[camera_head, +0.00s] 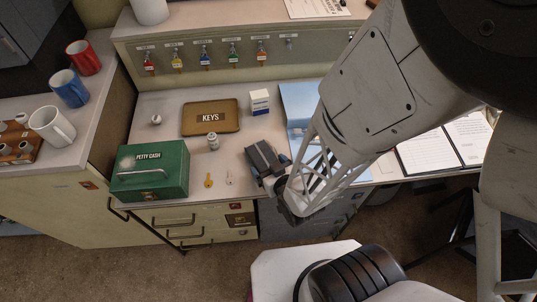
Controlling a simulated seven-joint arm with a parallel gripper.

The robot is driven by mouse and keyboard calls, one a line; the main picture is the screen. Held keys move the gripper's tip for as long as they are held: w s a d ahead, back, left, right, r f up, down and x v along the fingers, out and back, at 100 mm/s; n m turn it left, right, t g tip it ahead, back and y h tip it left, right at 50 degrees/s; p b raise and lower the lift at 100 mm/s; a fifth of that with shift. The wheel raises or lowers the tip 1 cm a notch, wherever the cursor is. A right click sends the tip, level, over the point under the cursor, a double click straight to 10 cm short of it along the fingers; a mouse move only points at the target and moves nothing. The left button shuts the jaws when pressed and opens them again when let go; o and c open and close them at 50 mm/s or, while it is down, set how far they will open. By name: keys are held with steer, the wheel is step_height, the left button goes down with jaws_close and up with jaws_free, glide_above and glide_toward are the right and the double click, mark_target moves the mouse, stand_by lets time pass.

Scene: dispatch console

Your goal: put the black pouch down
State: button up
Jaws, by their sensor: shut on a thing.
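My gripper (272,172) is at the end of the arm that comes in from the upper right. It is over the front edge of the desk, right of the small keys. It is shut on a dark, boxy thing that looks like the black pouch (262,156). The fingers and the pouch are both dark, so their border is hard to make out. I cannot tell whether the pouch touches the desktop (240,185).
A green petty cash box (150,172), a brown KEYS tray (190,130), a small white box (259,102), a small jar (213,141) and keys (208,180) are on the desk. A blue folder (298,100) lies behind my gripper. Mugs (52,126) stand at left.

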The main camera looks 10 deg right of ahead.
steer(key=o, duration=0.7)
steer(key=shift+c, duration=0.2)
steer(key=shift+r, duration=0.15)
steer(key=shift+v, duration=3.75)
steer(key=shift+w, duration=0.1)
